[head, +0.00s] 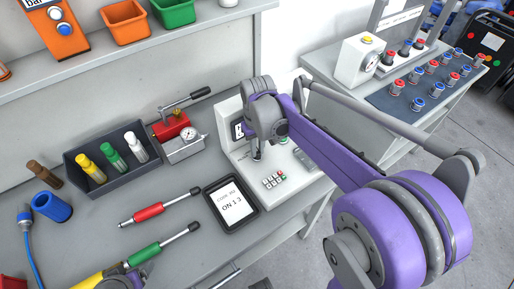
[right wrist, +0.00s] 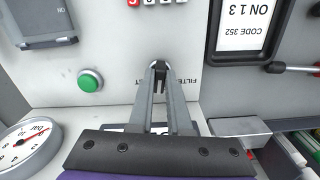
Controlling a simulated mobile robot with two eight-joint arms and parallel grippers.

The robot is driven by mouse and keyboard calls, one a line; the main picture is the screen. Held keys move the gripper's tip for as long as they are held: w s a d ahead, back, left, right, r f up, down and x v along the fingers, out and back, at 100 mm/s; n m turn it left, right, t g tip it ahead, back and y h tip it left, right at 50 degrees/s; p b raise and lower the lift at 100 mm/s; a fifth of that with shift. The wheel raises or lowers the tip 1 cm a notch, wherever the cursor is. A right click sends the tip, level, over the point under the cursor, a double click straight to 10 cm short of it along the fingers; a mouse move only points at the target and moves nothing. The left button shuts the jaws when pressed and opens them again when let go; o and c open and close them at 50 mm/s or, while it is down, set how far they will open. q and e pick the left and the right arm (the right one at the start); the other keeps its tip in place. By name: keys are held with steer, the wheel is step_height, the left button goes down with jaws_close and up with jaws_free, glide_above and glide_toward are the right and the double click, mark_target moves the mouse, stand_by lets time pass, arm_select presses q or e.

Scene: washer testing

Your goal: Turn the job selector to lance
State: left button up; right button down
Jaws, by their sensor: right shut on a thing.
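The job selector (right wrist: 160,66) is a small dark knob on the pale panel of the test unit (head: 241,160). In the right wrist view it sits between the fingertips of my right gripper (right wrist: 160,72), which is shut on it. Upside-down lettering reading FILTER is right of the fingers, and a partly covered label is on their left. Which label the knob points at is hidden. In the head view my right gripper (head: 258,150) reaches down to the panel and covers the knob. A grey part at the bottom left edge may be my left gripper (head: 133,277); its jaws are unclear.
A green button (right wrist: 90,80) and a gauge (right wrist: 27,145) are near the right gripper. A tablet (head: 232,201) reading ON 1 3 lies beside the unit. Red (head: 149,212) and green (head: 150,253) lances lie on the bench. A bottle tray (head: 112,182) stands farther left.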

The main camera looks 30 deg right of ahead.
mark_target(258, 151)
steer(key=n, duration=0.5)
steer(key=shift+d, duration=0.15)
steer(key=shift+n, duration=0.4)
steer(key=c, duration=0.9)
jaws_free()
steer(key=shift+o, duration=0.2)
arm_select(q)
steer(key=shift+w+r+p, duration=0.15)
steer(key=shift+r+p, duration=0.25)
steer(key=shift+r, duration=0.05)
arm_select(e)
step_height(258, 151, up, 11)
steer(key=shift+f, duration=0.1)
